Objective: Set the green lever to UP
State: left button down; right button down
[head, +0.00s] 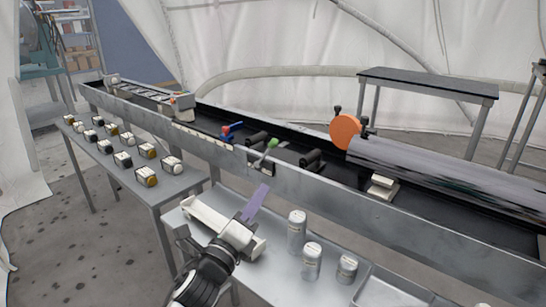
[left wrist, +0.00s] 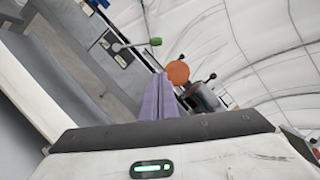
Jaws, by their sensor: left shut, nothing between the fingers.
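The green lever (head: 272,144) sits on the near wall of the long metal trough, its green knob at the end of a short stalk. In the head view the knob points up and to the right. The left wrist view shows the green knob (left wrist: 155,41) on a pale stalk beyond the fingers; I cannot read any position label. My left gripper (head: 262,189), with purple fingers, is shut and empty. It is below and in front of the lever, apart from it. The fingers also show in the left wrist view (left wrist: 157,98). My right gripper is not in view.
A blue lever with red (head: 231,128) stands left of the green one. An orange disc (head: 345,131) and a grey cylinder (head: 440,170) lie to the right. Several canisters (head: 297,231) stand on the near table. A side table (head: 180,186) holds several small blocks.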

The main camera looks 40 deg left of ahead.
aim_at(266, 153)
pick_arm(q)
jog(key=a+r+p+x, duration=0.1)
jog(key=a+x, duration=0.1)
jog(key=x, duration=1.1)
jog(key=shift+s+r, duration=0.25)
jog(key=shift+s, duration=0.15)
jog(key=shift+a, duration=0.15)
